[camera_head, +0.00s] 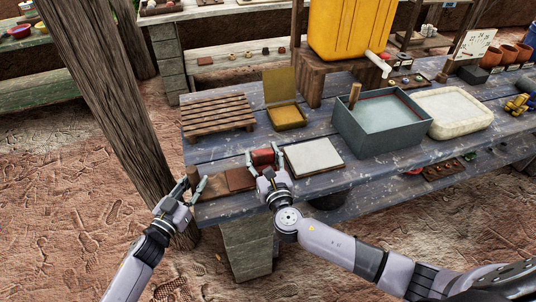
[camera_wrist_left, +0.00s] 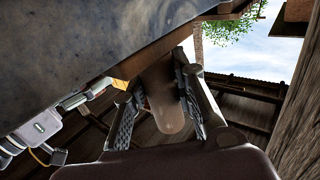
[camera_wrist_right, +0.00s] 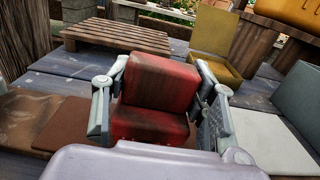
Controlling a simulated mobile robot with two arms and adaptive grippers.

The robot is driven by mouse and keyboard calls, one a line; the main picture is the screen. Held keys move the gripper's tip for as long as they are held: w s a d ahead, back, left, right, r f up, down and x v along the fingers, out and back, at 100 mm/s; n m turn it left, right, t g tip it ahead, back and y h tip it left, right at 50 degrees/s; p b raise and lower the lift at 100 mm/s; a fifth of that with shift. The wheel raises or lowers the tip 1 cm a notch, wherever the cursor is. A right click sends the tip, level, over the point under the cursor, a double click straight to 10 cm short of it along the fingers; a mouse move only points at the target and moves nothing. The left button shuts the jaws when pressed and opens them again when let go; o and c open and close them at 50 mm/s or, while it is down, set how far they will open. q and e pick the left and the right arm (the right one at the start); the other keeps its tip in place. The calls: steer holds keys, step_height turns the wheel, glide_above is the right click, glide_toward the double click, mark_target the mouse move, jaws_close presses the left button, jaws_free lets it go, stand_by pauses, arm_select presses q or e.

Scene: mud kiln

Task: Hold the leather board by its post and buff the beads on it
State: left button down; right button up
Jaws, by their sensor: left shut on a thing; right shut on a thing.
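The leather board (camera_head: 213,187) lies at the table's front left edge, with a darker reddish-brown patch (camera_head: 240,179) towards its right end. Its wooden post (camera_head: 193,174) is at its left end. My left gripper (camera_head: 192,187) is shut on the post, which shows as a rounded brown cylinder (camera_wrist_left: 164,105) between the fingers in the left wrist view. My right gripper (camera_head: 264,162) is shut on a red block (camera_wrist_right: 160,85), just right of the patch. I cannot make out beads on the board; the block and right gripper hide part of that area.
A white square slab (camera_head: 314,156) lies right of the right gripper. Behind are a slatted wooden rack (camera_head: 217,115) and an open yellow box (camera_head: 286,115). A grey basin (camera_head: 375,138) and a pale tray (camera_head: 452,110) stand further right. A tree trunk (camera_head: 108,95) rises left of the table.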

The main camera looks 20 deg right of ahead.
steer(key=a, duration=0.6)
step_height(320, 180, up, 8)
steer(key=shift+d, duration=0.15)
steer(key=shift+w, duration=0.1)
stand_by(0.4)
